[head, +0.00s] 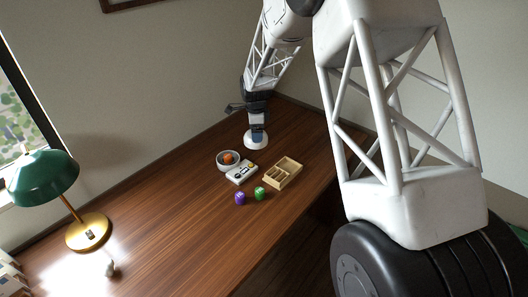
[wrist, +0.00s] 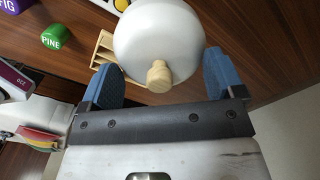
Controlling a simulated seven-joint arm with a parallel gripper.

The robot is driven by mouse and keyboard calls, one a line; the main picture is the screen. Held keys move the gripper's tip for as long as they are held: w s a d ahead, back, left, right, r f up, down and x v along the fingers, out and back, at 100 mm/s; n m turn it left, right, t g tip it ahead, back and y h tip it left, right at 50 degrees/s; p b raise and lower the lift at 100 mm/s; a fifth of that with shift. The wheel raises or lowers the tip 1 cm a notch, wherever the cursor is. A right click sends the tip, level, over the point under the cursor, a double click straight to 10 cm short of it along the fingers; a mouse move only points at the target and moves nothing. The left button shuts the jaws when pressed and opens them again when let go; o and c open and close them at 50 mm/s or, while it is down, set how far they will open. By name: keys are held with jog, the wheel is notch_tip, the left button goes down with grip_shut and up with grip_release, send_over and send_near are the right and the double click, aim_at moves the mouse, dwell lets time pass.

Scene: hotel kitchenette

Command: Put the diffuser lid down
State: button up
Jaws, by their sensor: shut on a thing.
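The diffuser lid (wrist: 160,35) is a white dome with a small pale wooden knob. In the wrist view it sits between the two blue fingers of my gripper (wrist: 161,78), which is shut on it, with the knob towards the camera. In the head view the white lid (head: 256,142) is below my gripper (head: 257,127), over the back part of the wooden desk. I cannot tell whether the lid touches the desk. The diffuser's body cannot be made out for sure; a grey bowl (head: 222,164) with an orange thing in it stands just left and in front.
A white button panel (head: 241,173), a divided wooden tray (head: 292,166), a purple block (head: 240,198) and a green block (head: 260,193) stand in front of my gripper. A green lamp (head: 45,178) is far left. The desk (head: 165,195) between is clear.

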jog(key=w+d, duration=0.3)
jog(key=w, duration=0.3)
jog(key=shift+d, duration=0.4)
jog(key=shift+f, duration=3.05)
jog(key=shift+f, duration=1.9)
jog(key=shift+f, duration=0.1)
jog(key=o, duration=0.7)
